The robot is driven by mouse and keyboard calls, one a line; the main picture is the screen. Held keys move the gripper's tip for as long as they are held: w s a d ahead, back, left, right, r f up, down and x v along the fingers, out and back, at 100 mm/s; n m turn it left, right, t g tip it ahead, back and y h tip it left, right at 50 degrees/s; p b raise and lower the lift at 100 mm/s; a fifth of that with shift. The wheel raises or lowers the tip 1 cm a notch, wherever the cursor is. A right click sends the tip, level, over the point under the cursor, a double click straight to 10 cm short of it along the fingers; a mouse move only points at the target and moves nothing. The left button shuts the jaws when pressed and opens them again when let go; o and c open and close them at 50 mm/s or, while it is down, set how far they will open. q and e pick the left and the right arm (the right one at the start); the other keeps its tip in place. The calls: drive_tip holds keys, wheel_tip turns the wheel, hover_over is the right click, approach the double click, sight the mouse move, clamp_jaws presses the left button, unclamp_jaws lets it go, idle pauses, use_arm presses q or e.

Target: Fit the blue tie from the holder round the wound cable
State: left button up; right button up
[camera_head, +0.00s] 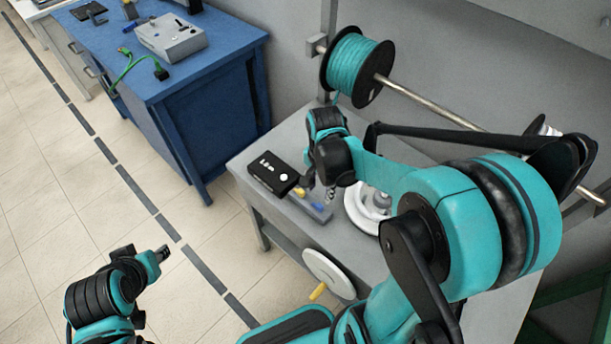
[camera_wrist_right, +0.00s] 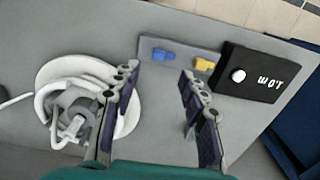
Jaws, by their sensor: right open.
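The blue tie (camera_wrist_right: 163,55) lies on the grey holder (camera_wrist_right: 147,44), left of a yellow tie (camera_wrist_right: 204,63) in the right wrist view. The white wound cable (camera_wrist_right: 52,97) sits on a round white base around a grey core at the left of that view; it also shows partly in the head view (camera_head: 362,212), behind my right arm. My right gripper (camera_wrist_right: 158,76) is open and empty above the bench, with the blue tie ahead of the gap between its fingers. My left gripper (camera_head: 161,254) is over the floor at lower left, away from the bench; its jaws are too small to read.
A black box with a display (camera_head: 273,173) stands beside the holder. A white crank wheel with a yellow handle (camera_head: 328,273) is at the bench front. A teal cable spool (camera_head: 357,67) hangs on a rod behind. A blue cabinet (camera_head: 205,95) stands left across a gap.

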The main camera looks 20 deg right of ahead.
sight(320, 205)
wheel_tip(320, 205, down, 7)
drive_tip(key=b, duration=0.3)
drive_tip(key=shift+s+f, duration=0.15)
drive_tip(key=shift+f, duration=0.05)
drive_tip(key=c, duration=1)
drive_tip(key=shift+r, duration=0.25)
drive_tip(key=shift+r+p, duration=0.35)
drive_tip(key=shift+p, duration=0.05)
drive_tip(key=shift+r+p, duration=0.35)
drive_tip(key=shift+r, duration=0.05)
